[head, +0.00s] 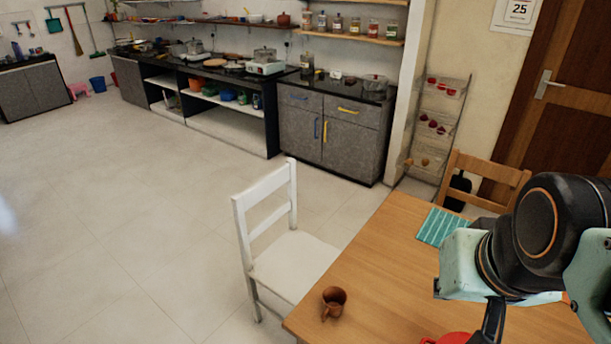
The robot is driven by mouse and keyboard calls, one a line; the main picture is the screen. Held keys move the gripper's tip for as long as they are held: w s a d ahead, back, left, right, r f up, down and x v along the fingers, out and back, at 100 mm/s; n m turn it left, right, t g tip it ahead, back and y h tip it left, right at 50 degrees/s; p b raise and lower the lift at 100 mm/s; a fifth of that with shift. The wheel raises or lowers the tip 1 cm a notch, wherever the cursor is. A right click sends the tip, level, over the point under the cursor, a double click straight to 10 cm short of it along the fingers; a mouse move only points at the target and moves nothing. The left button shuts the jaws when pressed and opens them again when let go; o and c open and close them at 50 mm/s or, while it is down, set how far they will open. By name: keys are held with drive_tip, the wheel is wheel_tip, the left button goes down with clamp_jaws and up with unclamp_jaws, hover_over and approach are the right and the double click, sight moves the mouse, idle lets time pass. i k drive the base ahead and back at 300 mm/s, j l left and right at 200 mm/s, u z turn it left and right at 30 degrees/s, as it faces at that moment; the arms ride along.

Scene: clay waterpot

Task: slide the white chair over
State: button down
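The white chair (288,262) stands upright at the left side of the wooden table, its backrest to the left and its seat partly under the tabletop. Its lower right part is hidden by the table. My arm reaches in at the right, over the table and well apart from the chair. A dark part of my gripper (493,322) shows at the bottom right; its fingertips are not clear, and I cannot see whether it is open or holds anything.
A brown clay cup (334,300) stands on the wooden table (385,262) near its left corner. A green striped mat (442,227) and part of a red object (452,338) lie there too. A wooden chair (484,180) stands behind. The tiled floor left of the white chair is clear.

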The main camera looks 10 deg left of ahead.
sight(289, 266)
drive_tip(key=u, duration=0.95)
drive_tip(key=j+u, duration=0.3)
drive_tip(key=u, duration=0.15)
drive_tip(key=i+j, duration=0.15)
drive_tip(key=j, duration=0.25)
drive_tip(key=i+j+u, duration=0.15)
drive_tip(key=j, duration=0.2)
drive_tip(key=i+j+u, duration=0.1)
drive_tip(key=i+j, duration=0.2)
drive_tip(key=i+j+u, duration=0.15)
drive_tip(key=i+j, duration=0.15)
drive_tip(key=i, duration=0.15)
drive_tip(key=i+z, duration=0.25)
drive_tip(key=i, duration=0.3)
drive_tip(key=i+j+z, duration=0.25)
drive_tip(key=i, duration=0.25)
drive_tip(key=i+z, duration=0.2)
drive_tip(key=z, duration=0.2)
drive_tip(key=i+z, duration=0.25)
drive_tip(key=z, duration=0.2)
drive_tip(key=i+j+z, duration=0.15)
drive_tip(key=z, duration=0.25)
drive_tip(key=i+j+z, duration=0.2)
drive_tip(key=z, duration=0.25)
drive_tip(key=i+j+z, duration=0.15)
drive_tip(key=z, duration=0.25)
